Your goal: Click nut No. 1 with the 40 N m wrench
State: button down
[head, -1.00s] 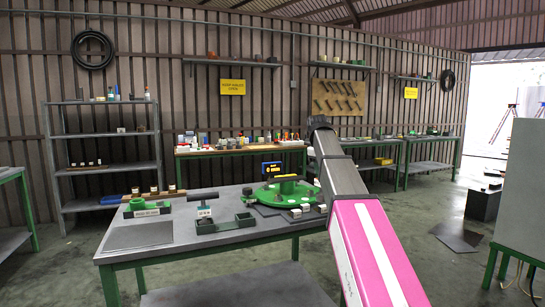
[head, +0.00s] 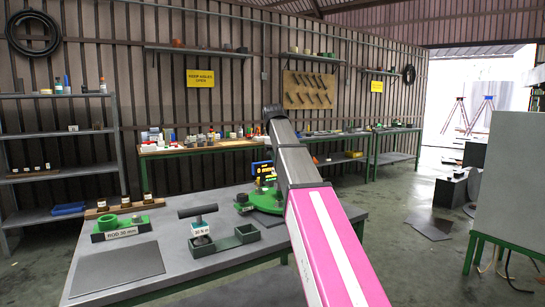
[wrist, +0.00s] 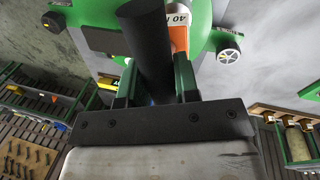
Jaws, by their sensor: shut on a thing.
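In the wrist view my gripper (wrist: 155,82) is shut on a dark cylindrical wrench handle (wrist: 148,35). An orange and white part with a label starting "40" (wrist: 178,16) shows beside the handle. The green round disperser plate (wrist: 205,45) lies beyond it, with a pale round fitting (wrist: 229,56) at its right. In the head view the green disperser (head: 262,203) stands on the table, partly hidden by my arm. Which nut is No. 1 cannot be told.
A green "ROD 30 mm" block (head: 120,230) and a dark plate (head: 118,268) lie to the left.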

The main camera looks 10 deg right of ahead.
notch_tip(320, 180, down, 2)
jog(key=n, duration=0.3)
jog(key=n+y, duration=0.1)
jog(key=n, duration=0.1)
jog(key=shift+f+n+t, duration=0.2)
jog(key=shift+n+t, duration=0.1)
jog(key=shift+n, duration=0.1)
jog(key=n, duration=0.3)
jog(key=n+y, duration=0.1)
jog(key=n, duration=0.1)
jog(key=shift+f, duration=0.25)
jog(key=n, duration=0.5)
jog(key=n+y, duration=0.1)
jog(key=n, duration=0.1)
jog(key=shift+f, duration=0.3)
jog(key=n, duration=0.3)
jog(key=n+g+y, duration=0.1)
jog(key=n, duration=0.3)
jog(key=shift+f, duration=0.2)
jog(key=shift+d+x, duration=0.15)
jog(key=shift+x, duration=0.7)
jog(key=shift+d+x, duration=0.15)
jog(key=shift+x, duration=0.65)
jog(key=shift+s, duration=0.2)
